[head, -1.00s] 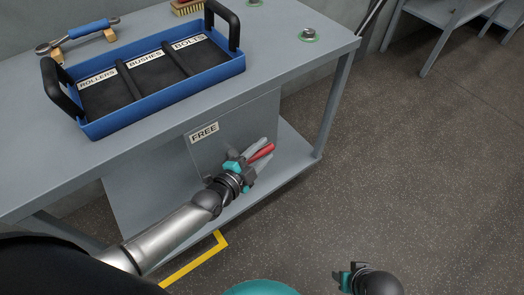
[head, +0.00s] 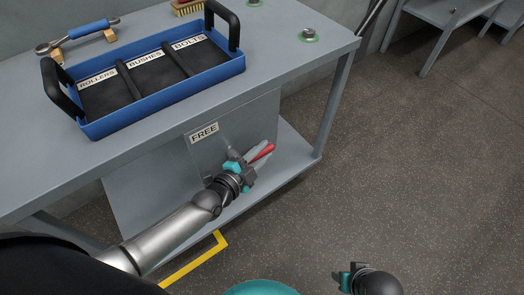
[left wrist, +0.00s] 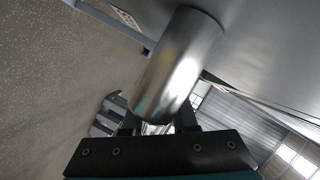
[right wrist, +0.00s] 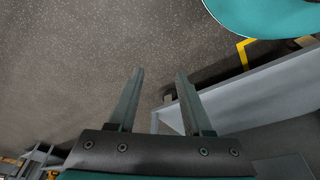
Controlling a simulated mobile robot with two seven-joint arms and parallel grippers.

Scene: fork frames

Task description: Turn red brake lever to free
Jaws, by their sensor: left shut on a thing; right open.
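The red brake lever (head: 265,151) sticks out from the panel under the workbench, its red end pointing up and right in the head view. My left gripper (head: 258,157) is shut on the lever, and its fingers hide part of it. A FREE label (head: 204,133) is on the panel, up and left of the lever. In the left wrist view a shiny metal cylinder (left wrist: 175,65) stands in front of the left fingers and hides their tips. My right gripper (right wrist: 160,75) is open and empty over the floor, away from the bench.
The grey workbench (head: 150,150) carries a blue tray (head: 165,100) with labelled compartments, a blue-handled tool (head: 85,36) and a brush (head: 187,7). A lower shelf (head: 290,160) lies beside the lever. Yellow tape (head: 200,260) marks the floor. The floor at right is clear.

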